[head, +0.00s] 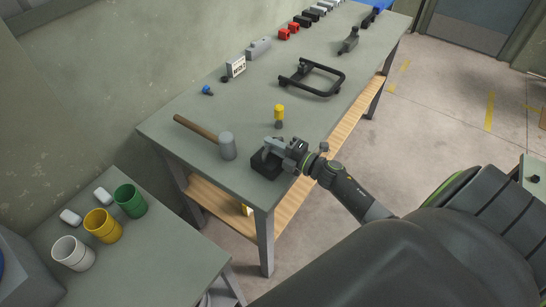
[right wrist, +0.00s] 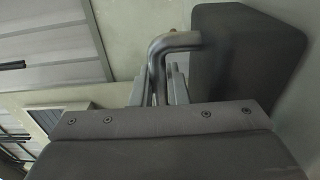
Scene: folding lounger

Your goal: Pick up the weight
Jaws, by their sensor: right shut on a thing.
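The weight (head: 265,164) is a dark block with a grey bent metal handle, at the near corner of the workbench in the head view. In the right wrist view the block (right wrist: 248,60) fills the upper right, and its handle (right wrist: 175,42) runs down between the fingers. My right gripper (head: 275,147) is shut on the handle; its fingers also show in the right wrist view (right wrist: 158,88). The block is at the bench top, but I cannot tell whether it touches it. My left gripper is not in view.
A mallet (head: 226,146) lies just left of the weight on the workbench (head: 225,107). A yellow-handled tool (head: 279,114) stands behind it, and a black frame (head: 312,78) lies farther back. Cups, including a green one (head: 130,201), stand on a lower table at the left.

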